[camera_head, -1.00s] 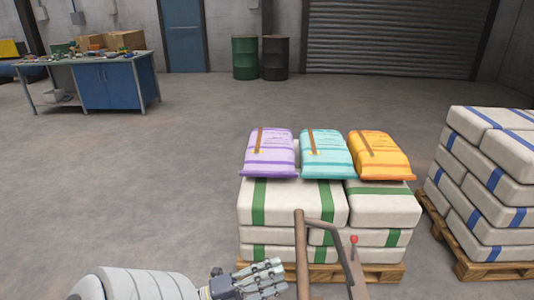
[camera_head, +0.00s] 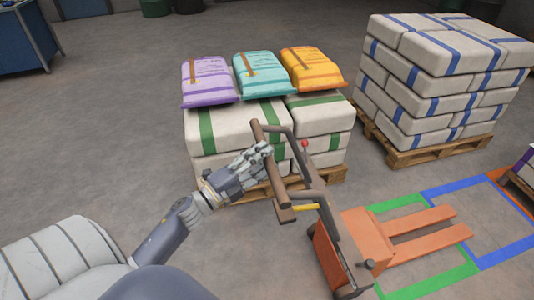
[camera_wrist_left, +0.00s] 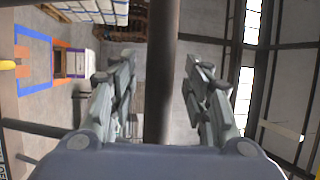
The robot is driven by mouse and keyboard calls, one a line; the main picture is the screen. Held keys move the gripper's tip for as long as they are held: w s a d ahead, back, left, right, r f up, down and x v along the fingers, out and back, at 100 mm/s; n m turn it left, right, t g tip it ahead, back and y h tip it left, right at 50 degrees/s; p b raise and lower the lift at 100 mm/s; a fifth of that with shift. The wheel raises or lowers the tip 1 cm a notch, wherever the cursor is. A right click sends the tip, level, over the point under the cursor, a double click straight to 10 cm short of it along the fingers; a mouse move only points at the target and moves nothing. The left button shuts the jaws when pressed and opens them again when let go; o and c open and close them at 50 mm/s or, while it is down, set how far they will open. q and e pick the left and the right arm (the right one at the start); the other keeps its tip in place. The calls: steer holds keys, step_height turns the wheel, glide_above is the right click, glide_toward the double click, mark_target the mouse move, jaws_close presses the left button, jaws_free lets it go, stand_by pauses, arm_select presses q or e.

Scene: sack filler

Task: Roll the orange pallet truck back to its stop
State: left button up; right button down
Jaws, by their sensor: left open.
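The orange pallet truck (camera_head: 368,238) stands on the floor at lower right in the head view, its two forks pointing right. Its brown handle bar (camera_head: 268,160) rises toward me, with a grey loop and a red knob (camera_head: 305,144). My left gripper (camera_head: 262,157) is at the bar from its left side. In the left wrist view the dark bar (camera_wrist_left: 162,75) runs between the two open fingers (camera_wrist_left: 160,80), with a gap on each side. The gripper is open. My right gripper is not in view.
A pallet of green-striped sacks (camera_head: 235,130) stands just behind the handle, with purple, teal and orange bags on top. A pallet of blue-striped sacks (camera_head: 440,85) stands at right. Green (camera_head: 430,285) and blue (camera_head: 510,252) floor markings lie around the forks.

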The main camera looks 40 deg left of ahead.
arm_select(q)
steer(key=shift+x, duration=0.8)
steer(key=shift+c, duration=1.1)
jaws_close()
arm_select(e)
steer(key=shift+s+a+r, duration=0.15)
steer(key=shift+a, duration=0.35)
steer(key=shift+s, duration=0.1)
